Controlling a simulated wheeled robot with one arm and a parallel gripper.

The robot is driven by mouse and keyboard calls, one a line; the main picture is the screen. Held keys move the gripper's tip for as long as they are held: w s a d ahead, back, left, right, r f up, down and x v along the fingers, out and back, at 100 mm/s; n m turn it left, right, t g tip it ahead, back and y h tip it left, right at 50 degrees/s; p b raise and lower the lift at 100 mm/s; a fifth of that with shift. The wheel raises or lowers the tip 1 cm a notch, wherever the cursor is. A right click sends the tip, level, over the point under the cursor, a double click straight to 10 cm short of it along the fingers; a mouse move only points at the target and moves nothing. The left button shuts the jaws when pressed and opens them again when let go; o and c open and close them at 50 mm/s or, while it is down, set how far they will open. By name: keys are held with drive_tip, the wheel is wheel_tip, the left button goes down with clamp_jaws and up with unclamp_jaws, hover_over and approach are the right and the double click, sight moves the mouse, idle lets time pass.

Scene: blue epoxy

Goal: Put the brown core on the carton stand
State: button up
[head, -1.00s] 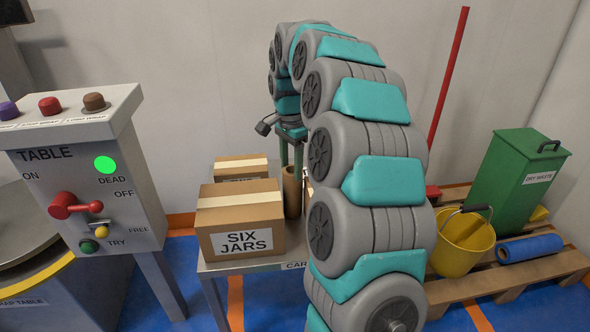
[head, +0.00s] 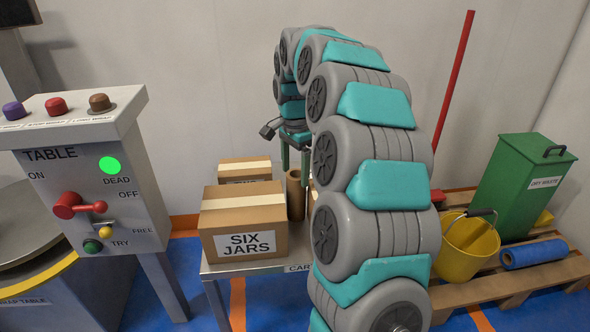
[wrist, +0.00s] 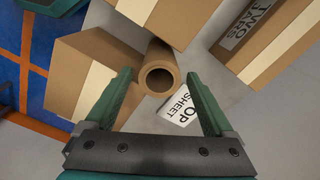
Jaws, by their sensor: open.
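In the wrist view I look down on the open end of the core (wrist: 160,78). My gripper (wrist: 156,76) is open and empty, with its green fingertips on either side of the core's top in the picture. In the head view my gripper (head: 295,153) is just above the core. I cannot tell whether the fingers reach below its rim.
The SIX JARS carton (head: 245,222) stands in front of the core, with a smaller carton (head: 245,170) behind. A control box (head: 90,185) is at left; a yellow bucket (head: 468,247) and green bin (head: 518,187) are at right.

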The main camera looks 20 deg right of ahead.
wheel_tip(320, 180, up, 12)
drive_tip(key=b, duration=0.1)
idle(0.5)
drive_tip(key=shift+r, duration=0.1)
drive_tip(key=s+a+f+n, duration=0.3)
drive_tip(key=s+a+n, duration=0.15)
drive_tip(key=s, duration=0.45)
drive_tip(key=s+a+f+n, duration=0.2)
drive_tip(key=s+a+n, duration=0.25)
drive_tip(key=s, duration=0.35)
drive_tip(key=s+a+f+n, duration=0.1)
drive_tip(key=s+f+n, duration=0.1)
drive_tip(key=s+f, duration=0.2)
drive_tip(key=s+a+f+n+g, duration=0.1)
drive_tip(key=s+f, duration=0.3)
drive_tip(key=s, duration=0.6)
drive_tip(key=s+a+f+n, duration=0.2)
drive_tip(key=s+f+n, duration=0.1)
drive_tip(key=s, duration=0.4)
drive_tip(key=shift+s+f+g, duration=0.3)
drive_tip(key=shift+f+g, duration=0.1)
drive_tip(key=shift+f, duration=0.1)
drive_tip(key=shift+n, duration=0.3)
